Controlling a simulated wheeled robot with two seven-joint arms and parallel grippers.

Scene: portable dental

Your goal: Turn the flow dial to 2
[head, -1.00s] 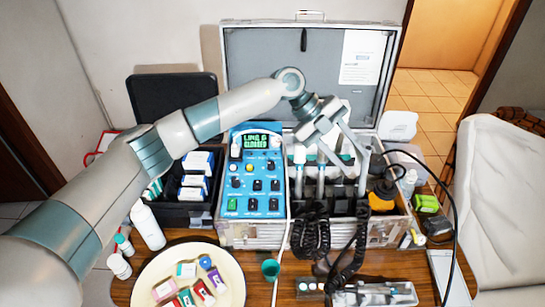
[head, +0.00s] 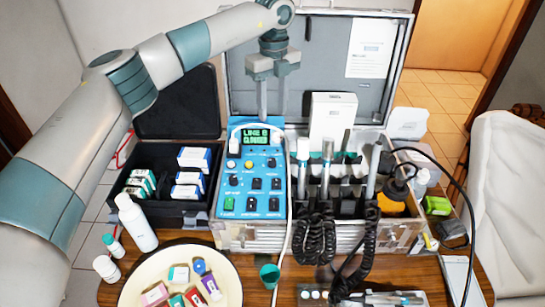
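The blue control panel (head: 222,190) stands in the open metal case, at the middle of the head view. It has several small knobs and switches, including a white knob (head: 234,147), a yellow knob (head: 250,165) and a dark knob (head: 233,180). Their labels are too small to read, so I cannot tell which is the flow dial or its setting. The green display (head: 255,137) seems to say a line is closed. My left gripper (head: 273,108) points down above and behind the panel's top edge. Its fingers are apart with nothing between them. My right gripper is out of view.
Several handpieces (head: 327,165) with black coiled cords stand right of the panel, near a white box (head: 332,120). A black case (head: 140,205) with small boxes is at left. A white bottle (head: 138,224) and a round plate (head: 228,262) are in front. The raised case lid (head: 318,60) stands behind.

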